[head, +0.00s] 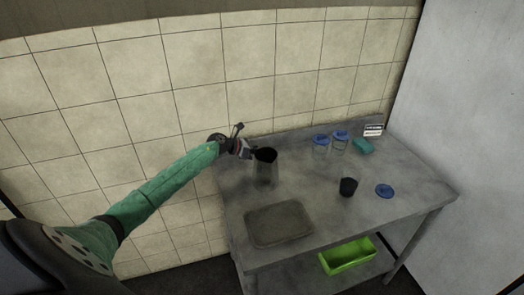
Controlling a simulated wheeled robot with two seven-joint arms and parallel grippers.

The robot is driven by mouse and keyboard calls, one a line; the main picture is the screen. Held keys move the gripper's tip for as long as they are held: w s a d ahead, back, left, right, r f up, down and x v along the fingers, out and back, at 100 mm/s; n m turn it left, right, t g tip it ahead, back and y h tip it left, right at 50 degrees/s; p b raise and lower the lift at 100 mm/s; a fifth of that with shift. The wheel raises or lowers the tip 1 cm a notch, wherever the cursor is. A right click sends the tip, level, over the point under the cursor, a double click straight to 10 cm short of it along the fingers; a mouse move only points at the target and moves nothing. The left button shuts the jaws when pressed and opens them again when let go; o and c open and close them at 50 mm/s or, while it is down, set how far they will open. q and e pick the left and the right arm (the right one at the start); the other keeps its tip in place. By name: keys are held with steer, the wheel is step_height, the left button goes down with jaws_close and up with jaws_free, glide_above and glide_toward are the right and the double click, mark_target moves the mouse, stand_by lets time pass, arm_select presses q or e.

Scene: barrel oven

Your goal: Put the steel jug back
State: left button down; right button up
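The steel jug (266,172) is a tall grey vessel with a dark open mouth. It is upright at the back left of the steel table (235,200). My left gripper (249,152) is at the upper left side of the jug, close to its rim. The fingers are small and dark here, so I cannot tell whether they are closed on the jug or only beside it. I also cannot tell whether the jug's base touches the table. My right gripper is not in view.
A grey tray (279,224) lies in front of the jug. To the right are a black cup (348,187), a blue lid (384,191), two blue-lidded jars (321,147), a teal item (363,146) and a small card (373,130). A green bin (347,257) sits on the lower shelf. Tiled wall stands behind.

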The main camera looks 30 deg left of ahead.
arm_select(q)
steer(key=shift+f, duration=0.1)
steer(key=c, duration=1.7)
jaws_free()
steer(key=shift+o, duration=0.4)
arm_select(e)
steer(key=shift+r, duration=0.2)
